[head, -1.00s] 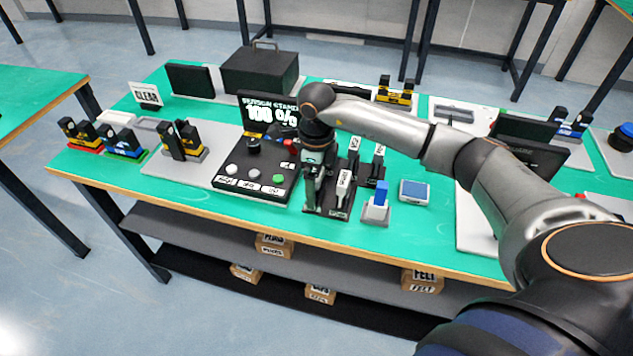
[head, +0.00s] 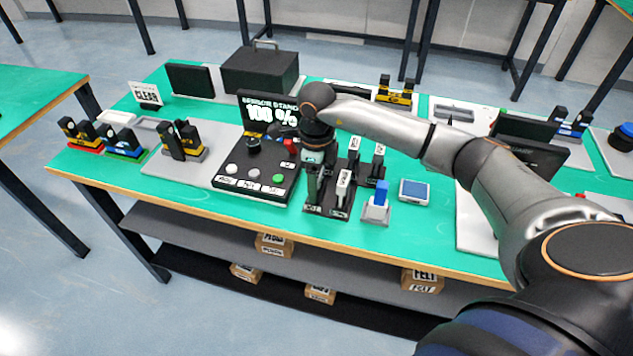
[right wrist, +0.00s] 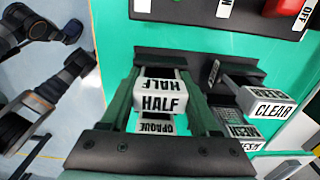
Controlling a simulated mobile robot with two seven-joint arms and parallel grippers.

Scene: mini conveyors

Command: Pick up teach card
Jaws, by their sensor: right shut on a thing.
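My right gripper (head: 318,166) reaches down onto the small dark card rack (head: 326,211) at the table's front. In the right wrist view its two fingers stand on either side of a white-topped card marked HALF (right wrist: 160,102) and are shut on it. The card appears at or just above the rack; its lower part is hidden. Other card tops marked OPAQUE (right wrist: 156,128), CLEAR (right wrist: 271,108) and MESH (right wrist: 240,131) sit close by. No card marked TEACH can be read.
A black sensor console (head: 255,178) with knob, buttons and a 100 % screen (head: 268,113) stands left of the rack. A blue-topped block (head: 376,205) and a blue pad (head: 414,191) lie to its right. A black case (head: 260,70) stands behind.

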